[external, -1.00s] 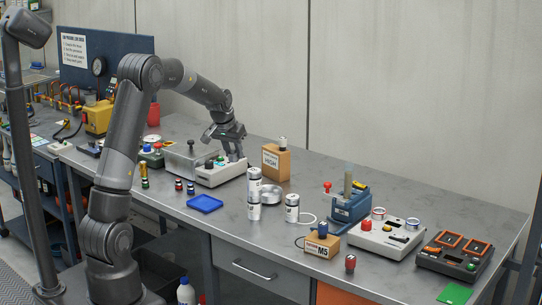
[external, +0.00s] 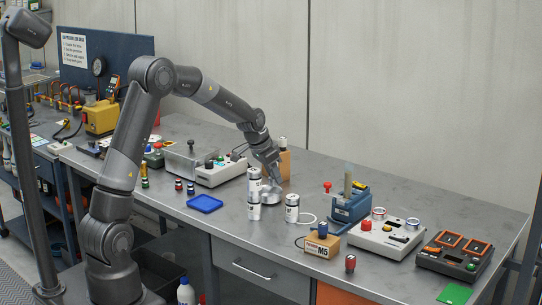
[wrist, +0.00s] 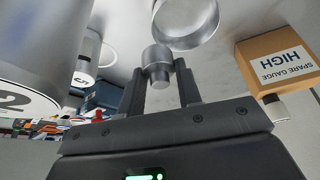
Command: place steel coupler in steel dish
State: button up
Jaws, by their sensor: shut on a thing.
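The steel coupler (wrist: 157,58) is a grey stepped cylinder held between the fingertips of my gripper (wrist: 159,78) in the wrist view. The steel dish (wrist: 188,42) is a shiny round dish just beyond the coupler, at the top of the wrist view and partly cut off. The coupler appears close to the dish's near rim, but I cannot tell its height over it. In the external view my gripper (external: 273,178) is low over the dish's area, behind the stacked white cans. The arm and cans partly hide the dish there, and the coupler is not clear.
Stacked white cans (external: 254,200) stand close to my gripper; a can (wrist: 40,45) fills the wrist view's left. A cardboard gauge box (wrist: 275,65) stands at the right, behind my gripper in the external view. A blue tray (external: 204,203) lies to the left.

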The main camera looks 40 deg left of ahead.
jog(key=w+a+f, duration=0.2)
jog(key=a, duration=0.1)
jog(key=shift+w+a+f, duration=0.15)
jog(key=shift+a+f, duration=0.15)
jog(key=shift+f, duration=1.95)
jog(key=shift+f, duration=0.15)
jog(key=o, duration=0.7)
